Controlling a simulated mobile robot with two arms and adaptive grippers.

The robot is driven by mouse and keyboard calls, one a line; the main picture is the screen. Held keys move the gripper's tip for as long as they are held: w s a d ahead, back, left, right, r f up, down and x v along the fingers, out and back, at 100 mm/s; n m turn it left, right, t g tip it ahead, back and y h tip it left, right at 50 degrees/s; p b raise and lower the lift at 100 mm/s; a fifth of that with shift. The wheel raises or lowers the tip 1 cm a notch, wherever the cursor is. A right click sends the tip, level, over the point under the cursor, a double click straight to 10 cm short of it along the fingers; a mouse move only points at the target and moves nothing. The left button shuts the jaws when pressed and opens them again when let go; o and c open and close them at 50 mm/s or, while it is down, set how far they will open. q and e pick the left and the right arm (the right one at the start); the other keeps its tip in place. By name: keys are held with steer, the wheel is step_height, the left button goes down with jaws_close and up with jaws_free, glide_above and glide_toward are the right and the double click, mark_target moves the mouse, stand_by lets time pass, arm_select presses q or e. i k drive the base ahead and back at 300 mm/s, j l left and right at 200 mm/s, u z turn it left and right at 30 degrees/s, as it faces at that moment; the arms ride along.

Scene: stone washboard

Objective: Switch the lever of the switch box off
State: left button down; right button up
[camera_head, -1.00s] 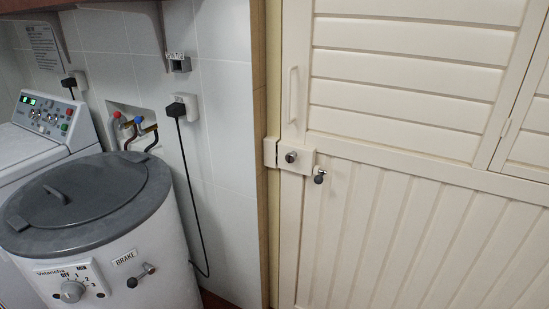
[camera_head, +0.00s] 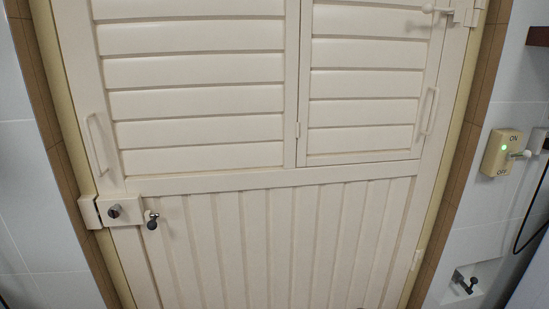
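The switch box (camera_head: 502,153) is a small cream box on the white tiled wall at the right, beside the door frame. It has "ON" marked at its top and "OFF" at its bottom, and a green light is lit on its face. Its lever (camera_head: 519,155) sticks out to the right side with a pale knob, at about mid-height of the box. Neither of my grippers is in view.
A closed cream louvred door (camera_head: 240,190) fills the middle, with a latch (camera_head: 115,211) at its left. A small tap (camera_head: 465,282) sits in a wall recess below the box. A dark cable (camera_head: 530,215) hangs at the right edge.

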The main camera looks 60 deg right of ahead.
mark_target(526, 153)
steer(key=z, duration=3.15)
